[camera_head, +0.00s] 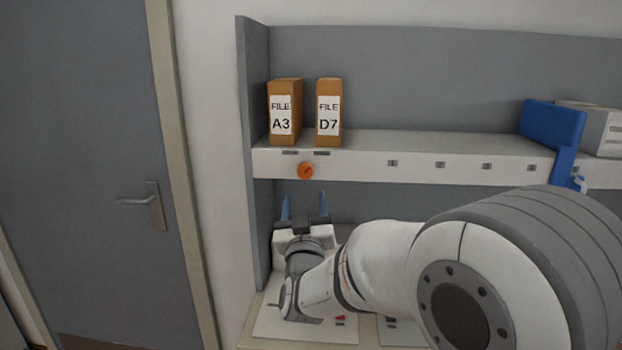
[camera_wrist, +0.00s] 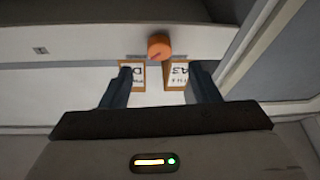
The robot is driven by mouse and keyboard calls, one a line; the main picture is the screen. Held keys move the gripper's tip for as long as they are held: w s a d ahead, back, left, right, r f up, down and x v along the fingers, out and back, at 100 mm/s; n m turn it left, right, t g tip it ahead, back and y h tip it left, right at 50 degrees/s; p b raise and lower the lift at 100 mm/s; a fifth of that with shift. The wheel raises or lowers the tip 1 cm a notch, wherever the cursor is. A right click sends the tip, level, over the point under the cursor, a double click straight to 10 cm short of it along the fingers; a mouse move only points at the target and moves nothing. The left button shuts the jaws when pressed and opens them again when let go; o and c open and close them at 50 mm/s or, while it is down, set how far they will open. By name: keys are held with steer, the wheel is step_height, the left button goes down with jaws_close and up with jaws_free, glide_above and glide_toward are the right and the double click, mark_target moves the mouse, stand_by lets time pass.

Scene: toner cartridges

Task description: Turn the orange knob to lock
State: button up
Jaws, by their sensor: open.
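The orange knob (camera_head: 305,170) is on the white front edge of the shelf, below the two file boxes. It carries a thin darker slanted line. My gripper (camera_head: 304,205) is just below the knob, with its two blue fingers pointing up and spread apart. In the wrist view the knob (camera_wrist: 158,46) shows past the fingertips, roughly centred between them. My gripper (camera_wrist: 160,75) is open and empty there, apart from the knob.
File box A3 (camera_head: 285,112) and file box D7 (camera_head: 328,112) stand upright on the shelf (camera_head: 420,145). A blue object (camera_head: 552,127) and a grey-white box (camera_head: 603,130) are at the right. A door (camera_head: 80,150) is at the left. The shelf's middle is clear.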

mark_target(305, 174)
steer(key=p+x, duration=0.3)
steer(key=x, duration=0.4)
steer(key=shift+w+r, duration=0.3)
